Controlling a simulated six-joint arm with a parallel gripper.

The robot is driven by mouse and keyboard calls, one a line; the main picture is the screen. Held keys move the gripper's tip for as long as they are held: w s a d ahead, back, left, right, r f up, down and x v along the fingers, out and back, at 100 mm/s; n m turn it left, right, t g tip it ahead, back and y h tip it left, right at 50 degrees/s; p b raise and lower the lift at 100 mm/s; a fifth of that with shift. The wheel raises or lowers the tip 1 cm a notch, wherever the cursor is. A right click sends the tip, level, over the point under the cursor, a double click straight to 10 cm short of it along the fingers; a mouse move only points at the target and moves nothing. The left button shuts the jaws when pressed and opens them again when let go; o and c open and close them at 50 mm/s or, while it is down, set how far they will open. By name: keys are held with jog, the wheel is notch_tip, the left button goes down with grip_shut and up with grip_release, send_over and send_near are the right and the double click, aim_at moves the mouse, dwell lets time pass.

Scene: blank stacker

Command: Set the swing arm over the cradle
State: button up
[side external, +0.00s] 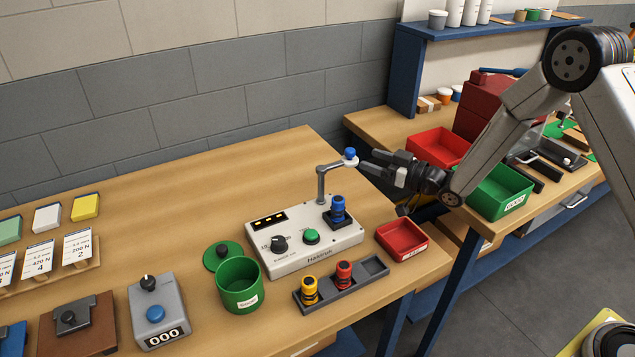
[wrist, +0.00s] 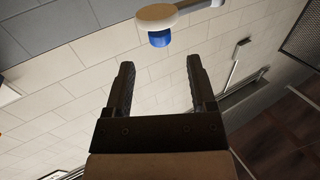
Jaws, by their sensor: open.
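The swing arm (side external: 336,166) is a grey bent bar on a post at the back of the Hardness tester. Its free end carries a blue knob (side external: 350,153) and hangs above and slightly right of the cradle (side external: 339,219) in the side view; I cannot tell whether it is directly over it. A blue blank (side external: 338,203) stands upright in the cradle. My gripper (side external: 366,162) is open and empty, close to the right of the knob. In the wrist view the blue knob (wrist: 160,38) lies beyond the fingertips (wrist: 160,66), roughly centred between them, apart from both.
The tester (side external: 285,262) has a dial and a green button. A grey rack (side external: 375,265) in front holds a yellow and a red blank. A red tray (side external: 402,238) stands to the right, a green cup (side external: 239,290) to the left. The bench behind the tester is clear.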

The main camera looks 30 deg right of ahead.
aim_at(350, 150)
jog(key=shift+x, duration=3.35)
grip_shut()
jog(key=shift+s, duration=0.1)
